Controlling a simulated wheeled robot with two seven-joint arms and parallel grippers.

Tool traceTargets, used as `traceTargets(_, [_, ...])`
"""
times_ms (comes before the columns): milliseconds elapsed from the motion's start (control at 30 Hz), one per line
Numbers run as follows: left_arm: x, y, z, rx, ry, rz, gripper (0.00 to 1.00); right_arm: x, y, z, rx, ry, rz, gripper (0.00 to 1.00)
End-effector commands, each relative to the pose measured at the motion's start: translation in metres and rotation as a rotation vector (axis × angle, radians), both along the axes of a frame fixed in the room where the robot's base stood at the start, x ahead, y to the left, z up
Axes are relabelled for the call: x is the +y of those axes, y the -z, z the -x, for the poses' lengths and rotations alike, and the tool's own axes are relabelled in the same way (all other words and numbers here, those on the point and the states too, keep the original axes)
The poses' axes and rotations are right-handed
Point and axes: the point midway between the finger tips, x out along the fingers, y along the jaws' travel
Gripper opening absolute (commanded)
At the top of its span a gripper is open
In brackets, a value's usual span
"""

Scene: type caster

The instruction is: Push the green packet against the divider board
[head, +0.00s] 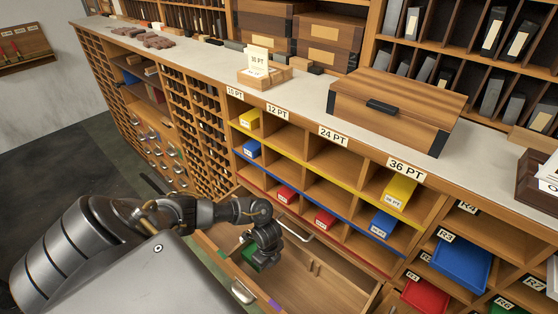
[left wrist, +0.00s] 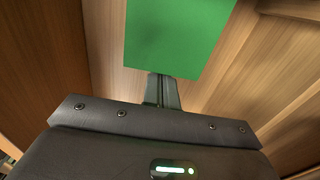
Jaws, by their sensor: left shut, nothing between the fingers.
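The green packet (left wrist: 180,35) lies in the open drawer. In the left wrist view it is a flat green rectangle just ahead of my left gripper (left wrist: 162,90), whose fingers are together and empty. The fingertips meet or overlap the packet's near edge; I cannot tell if they touch. In the head view the left gripper (head: 262,258) points down into the drawer and hides most of the packet (head: 249,256). My right gripper is not in view.
The open drawer (head: 350,296) has bare floor to the right of the gripper. Its front has a metal handle (head: 243,292). Above stand cabinet compartments with yellow, blue and red packets. A wooden box (head: 395,105) sits on the countertop.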

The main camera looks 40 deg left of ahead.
Motion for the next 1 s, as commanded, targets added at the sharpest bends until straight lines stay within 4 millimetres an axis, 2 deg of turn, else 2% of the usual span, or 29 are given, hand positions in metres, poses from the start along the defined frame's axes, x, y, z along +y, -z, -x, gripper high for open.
traceTargets(233, [-0.037, -0.007, 0.003, 0.001, -0.010, 0.003, 0.00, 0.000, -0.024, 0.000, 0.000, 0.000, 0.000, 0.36])
traceTargets(400, [-0.032, -0.048, 0.002, -0.004, -0.010, 0.000, 0.00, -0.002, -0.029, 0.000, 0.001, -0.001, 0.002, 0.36])
traceTargets(600, [-0.032, -0.083, 0.003, -0.002, -0.010, 0.000, 0.00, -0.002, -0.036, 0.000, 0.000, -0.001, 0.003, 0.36])
traceTargets(800, [-0.032, -0.099, 0.003, -0.001, -0.011, 0.000, 0.00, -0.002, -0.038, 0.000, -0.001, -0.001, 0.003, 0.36])
traceTargets(1000, [-0.032, -0.101, 0.003, 0.001, -0.012, 0.000, 0.00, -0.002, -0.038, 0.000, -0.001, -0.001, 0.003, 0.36])
